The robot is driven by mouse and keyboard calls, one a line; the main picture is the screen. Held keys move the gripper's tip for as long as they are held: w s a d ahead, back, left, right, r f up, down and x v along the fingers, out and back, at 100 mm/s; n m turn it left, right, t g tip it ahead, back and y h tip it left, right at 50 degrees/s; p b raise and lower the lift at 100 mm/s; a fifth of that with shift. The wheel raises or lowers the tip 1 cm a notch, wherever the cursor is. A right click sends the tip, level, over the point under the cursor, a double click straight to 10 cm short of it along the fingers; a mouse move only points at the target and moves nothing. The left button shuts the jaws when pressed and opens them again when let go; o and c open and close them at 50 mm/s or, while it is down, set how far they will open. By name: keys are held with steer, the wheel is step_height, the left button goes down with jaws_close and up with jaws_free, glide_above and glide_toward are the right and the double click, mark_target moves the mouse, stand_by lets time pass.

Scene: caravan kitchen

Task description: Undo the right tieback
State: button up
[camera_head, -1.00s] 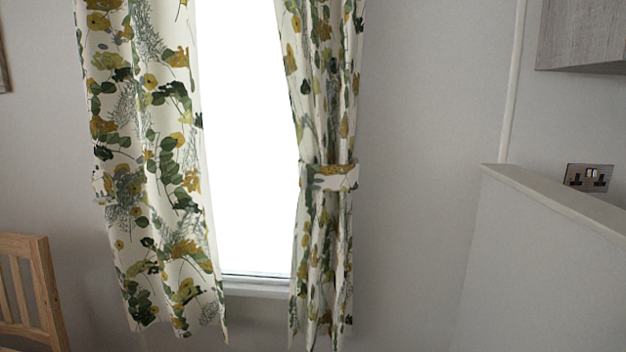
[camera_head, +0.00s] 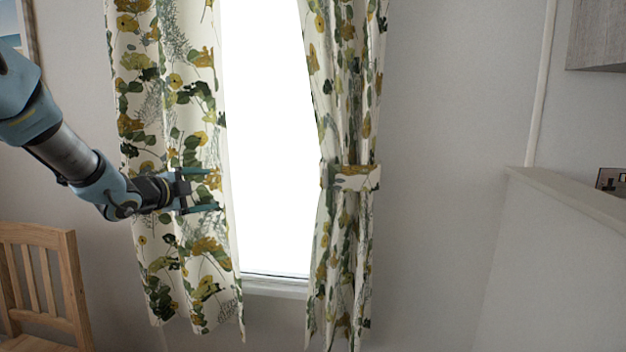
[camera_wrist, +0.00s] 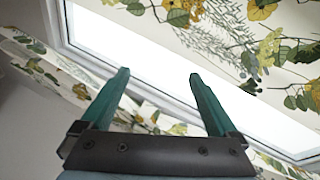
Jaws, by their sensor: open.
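The right tieback (camera_head: 351,178) is a floral band around the right curtain (camera_head: 340,262), drawing it in at mid height in the head view. My gripper (camera_head: 212,190) is open and empty, in front of the left curtain (camera_head: 165,95), with its fingers pointing right toward the window gap. It is well to the left of the right tieback and apart from it. In the wrist view the open fingers (camera_wrist: 160,80) show against the bright window, with floral curtain cloth beyond. I cannot tell the tieback from the curtain in the wrist view.
The bright window (camera_head: 268,150) lies between the curtains, with a sill (camera_head: 276,288) below. A wooden chair (camera_head: 45,275) stands at the lower left. Plain wall is clear right of the right curtain.

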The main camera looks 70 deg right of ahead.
steer(key=s+d+r+m+g, duration=0.1)
steer(key=s+d+m+g, duration=0.25)
steer(key=s, duration=0.35)
steer(key=s+d+m+g, duration=0.2)
steer(key=s+d+m, duration=0.15)
steer(key=s, duration=0.35)
steer(key=m+g, duration=0.3)
steer(key=g, duration=0.1)
glide_toward(331, 177)
steer(key=p+x, duration=0.4)
steer(key=x, duration=0.5)
steer(key=shift+s+d, duration=0.2)
steer(key=shift+s, duration=0.15)
steer(key=shift+s+d, duration=0.3)
steer(key=shift+d, duration=0.35)
steer(key=shift+f, duration=0.1)
jaws_close()
